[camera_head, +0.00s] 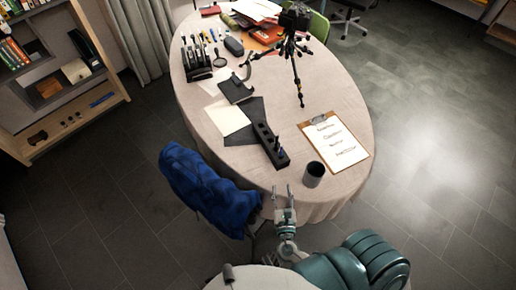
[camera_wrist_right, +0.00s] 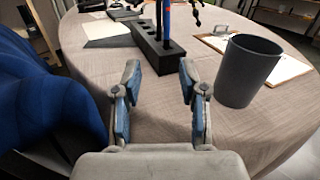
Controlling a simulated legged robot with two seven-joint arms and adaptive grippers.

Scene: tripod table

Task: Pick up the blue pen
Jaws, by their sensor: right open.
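A blue pen (camera_wrist_right: 167,20) stands upright in the black pen holder (camera_wrist_right: 148,43) in the right wrist view, its top cut off by the frame. In the head view the holder (camera_head: 265,139) lies near the table's front edge, with the pen (camera_head: 278,144) small and dark in it. My right gripper (camera_head: 283,190) is open and empty at the front edge, short of the holder. In the right wrist view its fingers (camera_wrist_right: 158,82) are spread, with the holder beyond them. My left gripper is not in view.
A dark grey cup (camera_head: 313,174) stands right of the holder, close to the right finger's side in the wrist view. A clipboard (camera_head: 361,153) lies behind it. A blue cloth (camera_head: 208,190) covers a chair at left. A tripod (camera_head: 297,75) stands farther back.

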